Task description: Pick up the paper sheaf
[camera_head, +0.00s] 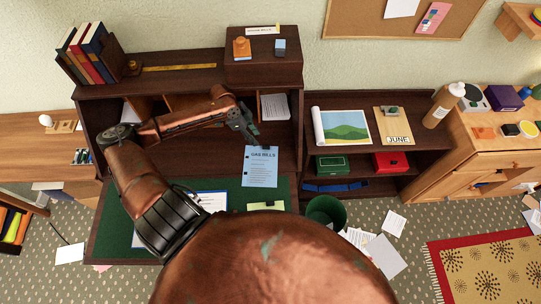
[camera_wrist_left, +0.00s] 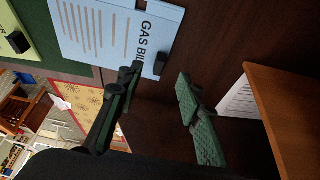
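A light blue paper sheaf marked GAS BILLS (camera_head: 260,167) lies on the desk's writing surface, with small black pieces at its edges. It shows at the upper left of the left wrist view (camera_wrist_left: 110,28). A stack of white paper (camera_head: 275,107) stands in a cubby behind it, partly seen in the wrist view (camera_wrist_left: 238,102). My left gripper (camera_head: 253,141) is just above the top edge of the blue sheaf. In the wrist view its fingers (camera_wrist_left: 158,86) are apart with nothing between them, one fingertip overlapping the sheaf's top edge. I cannot tell whether it touches. My right gripper is not in view.
The desk's green pad (camera_head: 277,190) holds a yellow-green note (camera_head: 266,206) and a white sheet. Cubby dividers stand close behind my left gripper. A green bin (camera_head: 326,211) and loose papers are on the floor. A shelf (camera_head: 350,160) with boxes stands at right.

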